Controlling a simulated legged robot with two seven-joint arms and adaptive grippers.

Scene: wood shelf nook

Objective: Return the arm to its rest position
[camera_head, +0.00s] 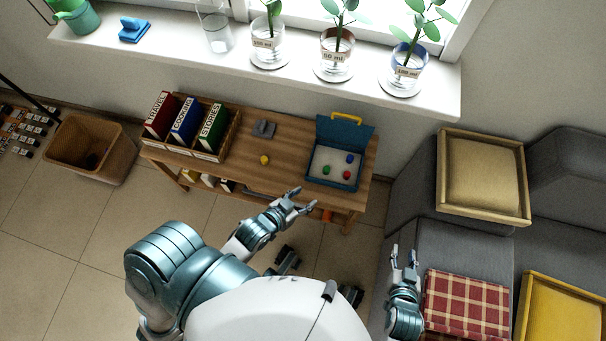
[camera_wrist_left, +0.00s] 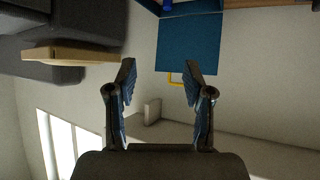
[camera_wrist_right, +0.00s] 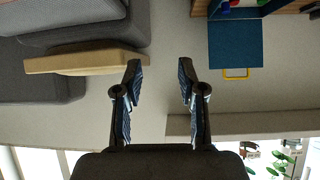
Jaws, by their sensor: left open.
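My left gripper (camera_head: 296,201) is at the front edge of the wooden bench, in front of the blue box. Its fingers stand apart with nothing between them; they also show in the left wrist view (camera_wrist_left: 160,85). My right gripper (camera_head: 404,257) is at the right, beside the grey sofa and left of the red checked cushion. Its fingers are apart and empty in the right wrist view (camera_wrist_right: 159,85).
The wooden bench (camera_head: 290,150) holds an open blue box (camera_head: 338,175) with coloured pieces, a yellow piece (camera_head: 264,160), a grey piece (camera_head: 264,128) and a book crate (camera_head: 206,156). A wicker basket (camera_head: 118,165) stands left. The sofa (camera_head: 440,240) bears cushions and trays.

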